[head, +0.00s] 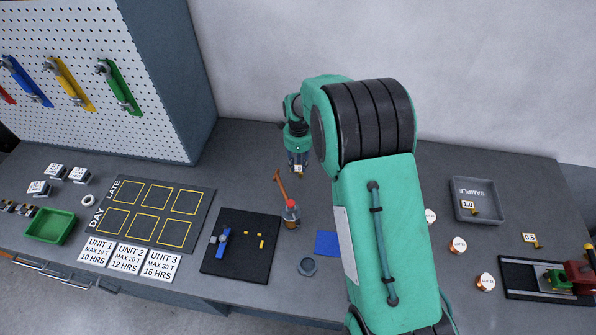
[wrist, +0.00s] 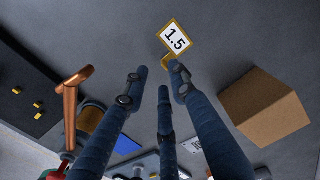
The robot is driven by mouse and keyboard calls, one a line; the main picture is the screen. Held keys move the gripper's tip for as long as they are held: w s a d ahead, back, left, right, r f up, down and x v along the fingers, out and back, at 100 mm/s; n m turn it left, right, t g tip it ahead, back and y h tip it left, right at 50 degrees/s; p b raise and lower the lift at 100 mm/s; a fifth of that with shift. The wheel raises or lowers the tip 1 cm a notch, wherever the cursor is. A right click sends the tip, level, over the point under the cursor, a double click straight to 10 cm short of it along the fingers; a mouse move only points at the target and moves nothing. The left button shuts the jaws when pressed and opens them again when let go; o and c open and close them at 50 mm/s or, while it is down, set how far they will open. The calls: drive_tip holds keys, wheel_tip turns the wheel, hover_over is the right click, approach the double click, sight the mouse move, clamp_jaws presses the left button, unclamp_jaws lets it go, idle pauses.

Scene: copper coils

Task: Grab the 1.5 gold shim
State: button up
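The 1.5 gold shim (wrist: 173,63) shows in the wrist view as a small gold tab below a white, gold-edged tag marked 1.5 (wrist: 175,38). In the head view its tag (head: 298,170) is small at the back of the bench, just under my gripper (head: 297,163). In the wrist view, the three dark blue fingers of my gripper (wrist: 160,75) point toward the shim with gaps between their tips. The tab lies at the right fingertip, partly covered by it; I cannot tell whether they touch. Nothing is seen clamped.
A brown box (wrist: 265,105) stands close to the right finger. A copper-coloured hammer (wrist: 72,100) rises from a container at the left; it also shows in the head view (head: 281,186).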

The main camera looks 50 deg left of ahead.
sight(299, 172)
drive_tip(key=shift+f, duration=0.3)
drive_tip(key=shift+w+f, duration=0.2)
drive_tip(key=shift+f, duration=2.4)
clamp_jaws()
